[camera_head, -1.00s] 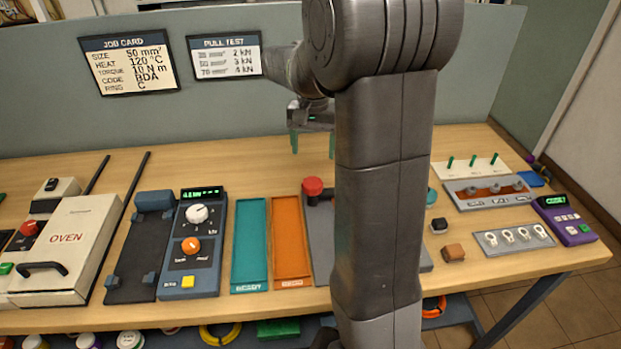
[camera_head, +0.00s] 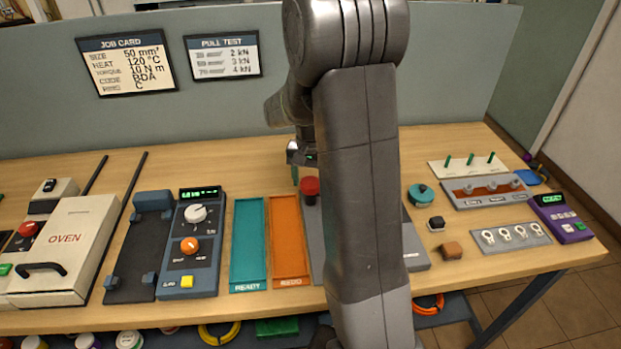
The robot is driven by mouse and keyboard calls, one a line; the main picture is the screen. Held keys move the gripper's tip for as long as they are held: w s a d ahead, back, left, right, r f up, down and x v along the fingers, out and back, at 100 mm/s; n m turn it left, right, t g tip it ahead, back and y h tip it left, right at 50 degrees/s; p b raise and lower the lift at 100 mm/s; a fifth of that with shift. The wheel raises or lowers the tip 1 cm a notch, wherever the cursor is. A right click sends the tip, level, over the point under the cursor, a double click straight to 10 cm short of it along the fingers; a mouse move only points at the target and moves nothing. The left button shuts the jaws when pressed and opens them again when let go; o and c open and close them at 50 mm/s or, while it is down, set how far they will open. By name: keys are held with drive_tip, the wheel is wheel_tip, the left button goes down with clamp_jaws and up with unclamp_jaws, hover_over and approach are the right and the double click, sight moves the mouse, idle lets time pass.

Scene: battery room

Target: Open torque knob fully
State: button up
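No knob in view carries a torque label that I can read. A blue-grey unit (camera_head: 195,243) with a lit green display stands left of centre. On it are a white knob (camera_head: 195,214) with a kN scale and an orange knob (camera_head: 189,245). A teal round piece (camera_head: 421,195) lies right of my arm; I cannot tell what it is. My gripper (camera_head: 297,172) is behind my arm, above the table and behind the red knob (camera_head: 310,188). One green finger shows; the other is hidden, so its opening is unclear. I see nothing held.
A teal tray (camera_head: 249,287) and an orange tray (camera_head: 288,282) lie right of the blue-grey unit. My arm covers much of a grey plate (camera_head: 413,250). The table behind the trays is clear.

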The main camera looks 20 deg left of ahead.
drive_tip(key=c, duration=1.1)
drive_tip(key=n, duration=0.4)
drive_tip(key=shift+n, duration=0.4)
drive_tip(key=n, duration=0.4)
drive_tip(key=shift+n, duration=0.3)
drive_tip(key=n, duration=0.9)
drive_tip(key=shift+n, duration=0.3)
drive_tip(key=o, duration=1.4)
